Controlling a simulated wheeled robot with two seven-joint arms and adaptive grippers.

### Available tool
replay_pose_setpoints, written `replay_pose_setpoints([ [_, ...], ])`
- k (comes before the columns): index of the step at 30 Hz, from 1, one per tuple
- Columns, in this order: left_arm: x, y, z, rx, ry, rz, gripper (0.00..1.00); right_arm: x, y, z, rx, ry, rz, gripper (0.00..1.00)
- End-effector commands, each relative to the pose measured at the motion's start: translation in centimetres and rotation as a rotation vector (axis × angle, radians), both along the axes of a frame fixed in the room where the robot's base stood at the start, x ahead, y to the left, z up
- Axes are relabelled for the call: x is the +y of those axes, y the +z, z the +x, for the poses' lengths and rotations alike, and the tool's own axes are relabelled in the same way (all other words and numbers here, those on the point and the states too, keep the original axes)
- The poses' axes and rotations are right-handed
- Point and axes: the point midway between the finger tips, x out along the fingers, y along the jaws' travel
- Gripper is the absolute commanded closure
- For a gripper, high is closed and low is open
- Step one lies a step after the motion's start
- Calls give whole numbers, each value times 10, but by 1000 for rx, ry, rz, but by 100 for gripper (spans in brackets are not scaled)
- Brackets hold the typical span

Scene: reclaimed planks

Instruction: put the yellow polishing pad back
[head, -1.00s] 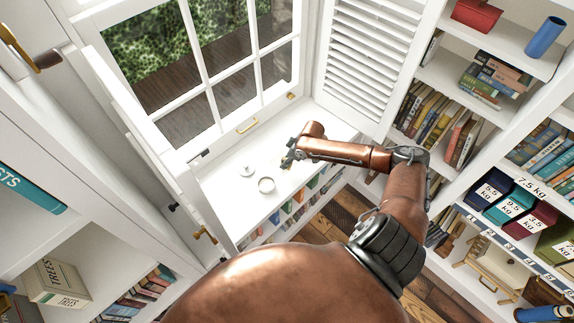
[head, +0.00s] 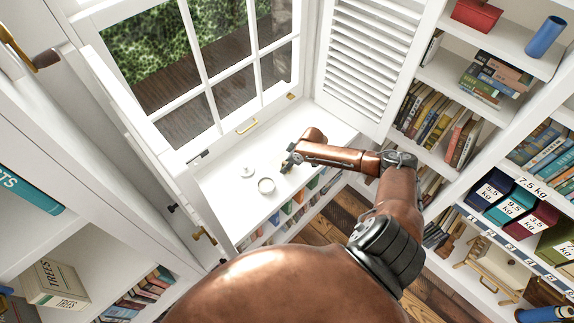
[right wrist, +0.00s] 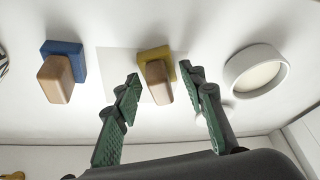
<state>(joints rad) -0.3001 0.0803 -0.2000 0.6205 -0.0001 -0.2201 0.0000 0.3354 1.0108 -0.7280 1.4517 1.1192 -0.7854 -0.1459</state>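In the right wrist view, a yellow polishing pad (right wrist: 171,68) with a wooden handle (right wrist: 158,84) sits on a pale square patch (right wrist: 117,62) on the white surface. My right gripper (right wrist: 160,83) is open. Its two green fingers appear on either side of the handle, with gaps showing; I cannot tell how deep they reach. In the head view, my right gripper (head: 288,162) is over the white window sill (head: 222,187), and the yellow pad is hidden or too small to make out. My left gripper is not in view.
A blue pad (right wrist: 65,56) with a wooden handle stands left of the yellow one. A round white dish (right wrist: 256,70) is close to the right finger; it also shows on the sill (head: 266,185). A small white object (head: 247,170) lies behind it. The window (head: 205,70) borders the sill.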

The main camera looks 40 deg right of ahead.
Motion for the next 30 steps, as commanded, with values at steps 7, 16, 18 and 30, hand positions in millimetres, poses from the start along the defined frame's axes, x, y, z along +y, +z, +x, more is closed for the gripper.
replay_pose_setpoints([
  [7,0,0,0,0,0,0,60,0,0,0,0,0,0,54],
  [16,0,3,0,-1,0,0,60,-4,17,-5,-1,1,-2,54],
  [18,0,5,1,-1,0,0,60,-6,29,-10,-2,1,-2,54],
  [30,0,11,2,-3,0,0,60,-20,98,-37,0,1,-2,54],
])
